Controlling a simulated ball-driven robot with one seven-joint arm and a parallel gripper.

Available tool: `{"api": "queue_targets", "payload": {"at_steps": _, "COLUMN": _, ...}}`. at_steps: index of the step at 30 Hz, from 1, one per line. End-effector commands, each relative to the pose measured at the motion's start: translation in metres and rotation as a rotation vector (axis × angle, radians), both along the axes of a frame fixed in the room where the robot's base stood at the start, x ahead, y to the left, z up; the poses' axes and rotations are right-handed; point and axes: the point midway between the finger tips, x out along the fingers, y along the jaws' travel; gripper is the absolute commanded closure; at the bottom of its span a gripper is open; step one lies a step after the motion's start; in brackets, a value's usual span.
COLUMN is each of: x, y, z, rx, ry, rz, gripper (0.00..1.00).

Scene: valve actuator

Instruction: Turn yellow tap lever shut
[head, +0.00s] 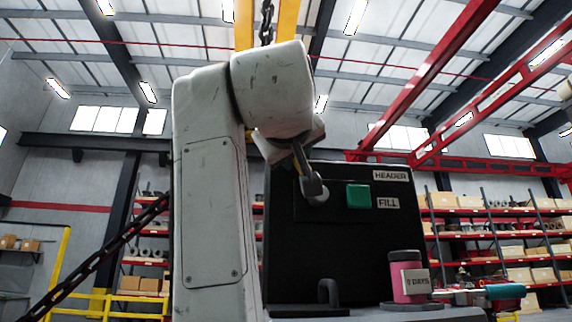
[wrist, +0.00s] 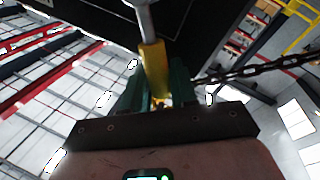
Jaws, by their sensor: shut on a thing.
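The tap lever has a yellow grip (wrist: 153,66) on a grey metal stem, seen in the wrist view at top centre. My gripper (wrist: 154,92) has its green fingers on either side of the yellow grip and is shut on it. In the head view the lever's grey stem (head: 303,163) slants from a round hub (head: 315,191) on the black panel up and left to my arm's end. The yellow grip and my fingers are hidden there behind my arm.
The black panel (head: 285,250) carries a green square button (head: 358,196) and HEADER and FILL labels. A pink cylinder with a dark cap (head: 408,278) and a tag stands in front of it at right. A chain (head: 105,252) hangs at left; shelves stand far behind.

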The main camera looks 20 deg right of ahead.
Motion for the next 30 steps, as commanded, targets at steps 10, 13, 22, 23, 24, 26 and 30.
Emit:
{"api": "queue_targets", "payload": {"at_steps": 10, "x": 0.006, "y": 0.016, "z": -0.021, "rx": -0.316, "ry": 0.102, "rz": -0.001, "gripper": 1.0}}
{"api": "queue_targets", "payload": {"at_steps": 13, "x": 0.007, "y": 0.02, "z": -0.027, "rx": -0.408, "ry": 0.131, "rz": -0.001, "gripper": 1.0}}
{"api": "queue_targets", "payload": {"at_steps": 22, "x": 0.011, "y": 0.03, "z": -0.048, "rx": -0.666, "ry": 0.216, "rz": -0.001, "gripper": 1.0}}
{"api": "queue_targets", "payload": {"at_steps": 23, "x": 0.011, "y": 0.031, "z": -0.049, "rx": -0.689, "ry": 0.223, "rz": 0.0, "gripper": 1.0}}
{"api": "queue_targets", "payload": {"at_steps": 24, "x": 0.011, "y": 0.032, "z": -0.052, "rx": -0.718, "ry": 0.233, "rz": 0.0, "gripper": 1.0}}
{"api": "queue_targets", "payload": {"at_steps": 26, "x": 0.012, "y": 0.032, "z": -0.055, "rx": -0.758, "ry": 0.247, "rz": 0.001, "gripper": 1.0}}
{"api": "queue_targets", "payload": {"at_steps": 30, "x": 0.012, "y": 0.034, "z": -0.061, "rx": -0.84, "ry": 0.273, "rz": 0.001, "gripper": 1.0}}
